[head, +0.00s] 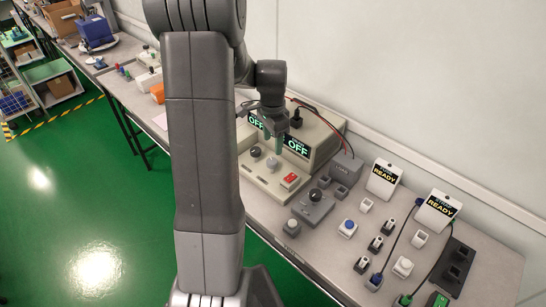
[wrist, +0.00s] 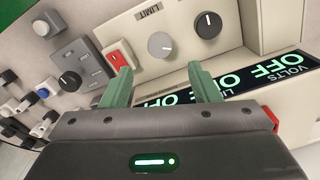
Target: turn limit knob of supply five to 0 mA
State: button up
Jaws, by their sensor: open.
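The supply is a beige box (head: 322,150) on the bench, with displays (head: 297,147) reading OFF. Its sloped front panel carries a light grey knob (head: 272,163), a dark knob (head: 256,153) and a red switch (head: 290,180). In the wrist view the word LIMIT stands beside the light grey knob (wrist: 161,45), so this is the limit knob. The dark knob (wrist: 208,25) is to its right, the red switch (wrist: 118,55) to its left. My gripper (wrist: 160,70) is open and empty, its green fingers spread short of the limit knob. No supply number is readable.
A grey box with a black knob (head: 315,197) stands to the right of the supply. Two READY signs (head: 383,179) and several small switches and cables lie further right. A cable runs behind the supply along the wall. My arm hides part of the bench.

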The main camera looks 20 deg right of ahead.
aim_at(273, 160)
notch_tip(273, 160, down, 8)
jog(key=shift+r, duration=0.1)
jog(key=shift+c, duration=0.3)
jog(key=c, duration=0.9)
